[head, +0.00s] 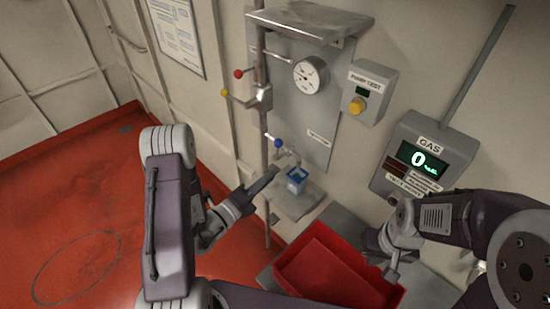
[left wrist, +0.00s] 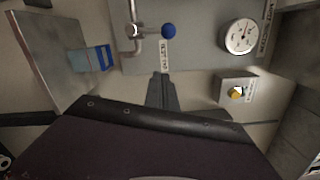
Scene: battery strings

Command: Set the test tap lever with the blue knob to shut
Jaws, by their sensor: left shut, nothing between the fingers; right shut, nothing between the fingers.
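The test tap lever's blue knob (head: 277,143) is on the wall panel, up and left of the tap's spout in the head view. In the left wrist view the blue knob (left wrist: 168,31) is at the end of a short lever pointing right from the tap pipe (left wrist: 136,30), above a small label (left wrist: 165,56). My left gripper (head: 274,171) is shut and empty, below the knob and apart from it. Its fingers (left wrist: 163,80) point toward the label in the wrist view. My right gripper (head: 390,276) is shut and empty over the red bin's right side.
A blue container (head: 297,179) sits on a small shelf (head: 298,206) under the tap, close to my left fingers. Levers with red (head: 238,74) and yellow (head: 226,93) knobs are above. A gauge (head: 310,76), gas display box (head: 425,157) and red bin (head: 330,265) are nearby.

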